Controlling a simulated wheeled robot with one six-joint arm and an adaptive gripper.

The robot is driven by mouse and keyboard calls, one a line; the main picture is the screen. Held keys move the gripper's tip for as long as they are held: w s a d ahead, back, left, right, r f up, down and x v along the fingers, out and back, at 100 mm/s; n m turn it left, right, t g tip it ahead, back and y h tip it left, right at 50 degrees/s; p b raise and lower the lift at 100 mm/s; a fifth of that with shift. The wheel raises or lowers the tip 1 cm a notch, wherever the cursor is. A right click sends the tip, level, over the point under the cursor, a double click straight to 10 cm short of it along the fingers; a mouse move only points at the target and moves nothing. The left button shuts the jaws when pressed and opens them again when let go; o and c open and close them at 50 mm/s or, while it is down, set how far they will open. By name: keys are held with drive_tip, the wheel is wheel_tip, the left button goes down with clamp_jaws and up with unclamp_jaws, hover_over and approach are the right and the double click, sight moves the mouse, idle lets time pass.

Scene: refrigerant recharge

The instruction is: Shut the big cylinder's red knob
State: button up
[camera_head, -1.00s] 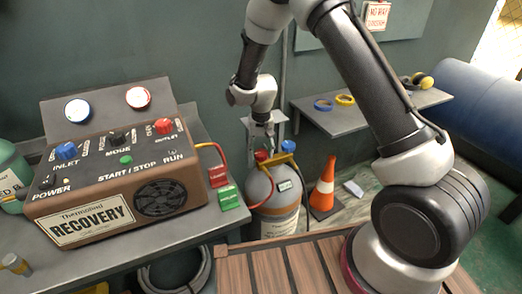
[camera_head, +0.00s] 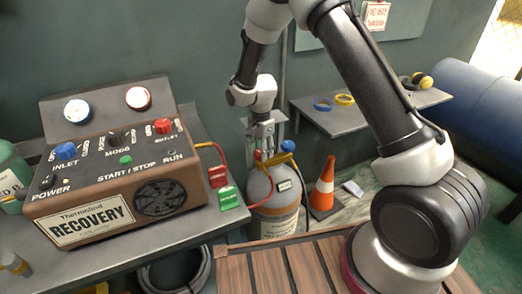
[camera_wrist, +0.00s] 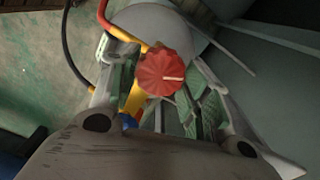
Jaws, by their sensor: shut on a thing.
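The big grey cylinder (camera_head: 262,187) stands on the floor beyond the bench, with a white label on its lower part. Its red knob (camera_wrist: 165,73) is round and ribbed, with a pale line pointing right in the wrist view. My gripper (camera_head: 262,146) reaches down at the cylinder's top. In the wrist view, my gripper (camera_wrist: 160,82) has a finger on each side of the red knob and is shut on it. A blue knob (camera_head: 288,146) sits beside it on the valve, mostly hidden in the wrist view. A yellow part (camera_wrist: 135,97) passes beside the red knob.
The brown recovery machine (camera_head: 120,185) stands on the bench at left, with red and green tags (camera_head: 229,198) at its right edge. An orange cone (camera_head: 324,185) stands right of the cylinder. A wall shelf (camera_head: 345,117) and a blue drum (camera_head: 475,105) are farther right.

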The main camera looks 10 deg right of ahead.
drive_tip(key=m, duration=0.5)
drive_tip(key=shift+m, duration=0.3)
idle(0.4)
drive_tip(key=o, duration=1)
